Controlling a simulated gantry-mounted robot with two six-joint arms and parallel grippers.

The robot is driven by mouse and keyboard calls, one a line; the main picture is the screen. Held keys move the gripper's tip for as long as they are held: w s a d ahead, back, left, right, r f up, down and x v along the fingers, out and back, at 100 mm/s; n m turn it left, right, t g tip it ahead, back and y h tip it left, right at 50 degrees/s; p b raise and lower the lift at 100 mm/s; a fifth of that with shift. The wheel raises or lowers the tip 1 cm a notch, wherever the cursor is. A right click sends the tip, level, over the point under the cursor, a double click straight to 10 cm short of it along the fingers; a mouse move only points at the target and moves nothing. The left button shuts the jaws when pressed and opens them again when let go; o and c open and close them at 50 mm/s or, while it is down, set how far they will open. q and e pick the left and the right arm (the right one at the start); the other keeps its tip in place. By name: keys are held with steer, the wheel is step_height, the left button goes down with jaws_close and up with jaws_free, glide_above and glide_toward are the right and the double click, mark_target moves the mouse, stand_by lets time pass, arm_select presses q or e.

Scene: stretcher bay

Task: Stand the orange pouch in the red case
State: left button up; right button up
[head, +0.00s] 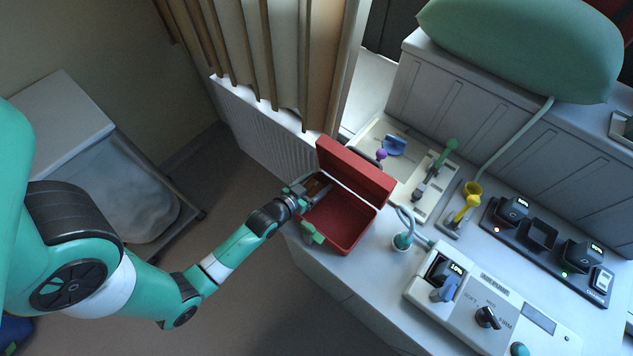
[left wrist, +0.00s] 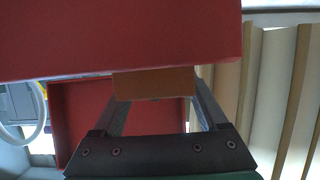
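The red case (head: 358,232) stands open at the left end of the white worktop, its lid (head: 355,170) raised at the back. My left gripper (head: 316,188) reaches into the left end of the case. The orange pouch (head: 313,184) shows as a small brown-orange patch between its fingers. In the left wrist view, the pouch (left wrist: 154,84) spans the space between the fingers, with no clear gap at either side. A red wall (left wrist: 110,35) of the case hides part of the pouch, and its contact with the case floor is hidden. My right gripper is out of view.
A green clip-like piece (head: 312,233) is at the case's front. Behind the case is a pale tray (head: 400,172) with small items. A teal-topped hose end (head: 402,241) and a pump unit (head: 480,310) stand to the right.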

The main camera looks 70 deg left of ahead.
arm_select(q)
steer(key=shift+o, duration=1.1)
steer(key=shift+r, duration=0.2)
steer(key=shift+r+p, duration=0.65)
steer(key=shift+p, duration=0.1)
steer(key=p+v, duration=0.1)
steer(key=v, duration=1.1)
steer(key=shift+f, duration=0.3)
